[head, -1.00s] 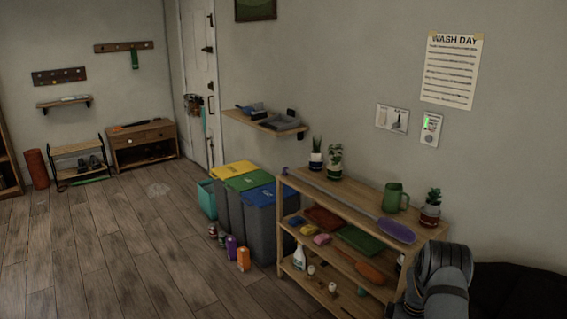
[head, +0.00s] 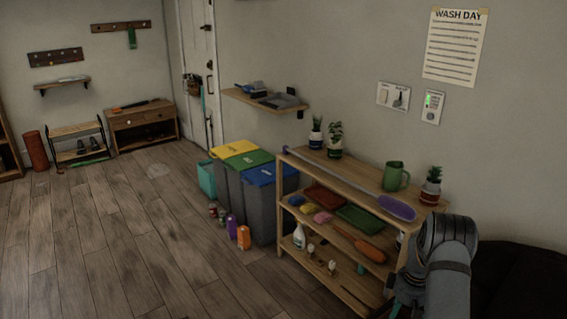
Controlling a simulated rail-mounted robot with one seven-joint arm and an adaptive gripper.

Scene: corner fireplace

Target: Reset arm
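The task names no object besides my arm. A grey link of my arm (head: 447,262) rises from the bottom edge at the lower right, in front of the shelf's right end. A small dark and teal part shows low beside it, but I cannot tell what it is. No gripper fingers can be made out.
A wooden shelf (head: 350,176) stands close left of my arm, holding potted plants, a green mug (head: 396,176), a purple-headed duster (head: 396,207) and brushes. Bins (head: 270,205) stand behind it. A dark rounded item (head: 520,275) is at right.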

